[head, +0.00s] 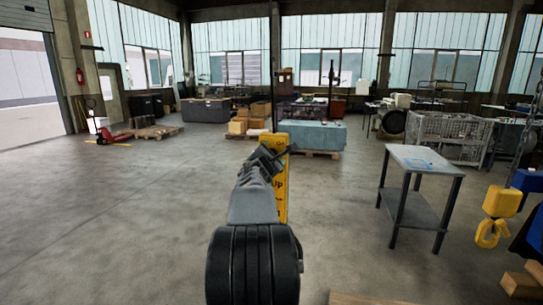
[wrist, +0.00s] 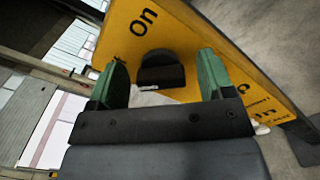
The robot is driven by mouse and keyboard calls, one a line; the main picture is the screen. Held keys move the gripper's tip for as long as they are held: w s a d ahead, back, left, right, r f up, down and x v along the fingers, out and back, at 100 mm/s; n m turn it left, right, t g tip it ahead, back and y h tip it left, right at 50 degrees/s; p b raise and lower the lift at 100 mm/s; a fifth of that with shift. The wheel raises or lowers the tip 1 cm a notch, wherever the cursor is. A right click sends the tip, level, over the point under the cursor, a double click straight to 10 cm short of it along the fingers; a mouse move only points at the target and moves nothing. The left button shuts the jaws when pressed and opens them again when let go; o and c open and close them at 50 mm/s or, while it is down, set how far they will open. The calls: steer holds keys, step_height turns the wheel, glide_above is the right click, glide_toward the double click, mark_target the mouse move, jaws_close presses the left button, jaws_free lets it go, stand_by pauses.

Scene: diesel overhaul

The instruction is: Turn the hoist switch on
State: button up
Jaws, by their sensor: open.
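The yellow hoist switch panel (wrist: 205,30) fills the upper part of the wrist view, tilted in the picture, with the word "On" near its upper left. A black switch knob (wrist: 161,76) stands out from it. My gripper (wrist: 163,62) is open, its green fingers to the left and right of the knob with visible gaps in the picture. I cannot tell how far the fingertips are from the panel. In the head view the yellow panel (head: 284,200) stands upright, partly hidden by my arm; my gripper (head: 270,156) is in front of it, and the knob is hidden.
A grey metal table (head: 425,160) stands to the right. A yellow hoist hook (head: 492,230) hangs by a chain at the far right. A blue-covered block (head: 310,135) on a pallet is behind the panel. The floor at left is clear up to a red pallet jack (head: 110,135).

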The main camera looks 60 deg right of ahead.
steer(key=c, duration=0.9)
steer(key=shift+f+m+b, duration=0.15)
steer(key=shift+m+b, duration=0.15)
steer(key=shift+b, duration=0.3)
steer(key=m+b, duration=0.2)
steer(key=b, duration=0.1)
steer(key=shift+f, duration=0.2)
steer(key=m+b, duration=0.5)
steer(key=shift+f+m, duration=0.1)
steer(key=shift+m, duration=0.2)
steer(key=m+b, duration=0.4)
steer(key=m, duration=0.1)
steer(key=shift+b, duration=0.35)
steer(key=shift+m+b, duration=1.4)
steer(key=shift+m, duration=0.8)
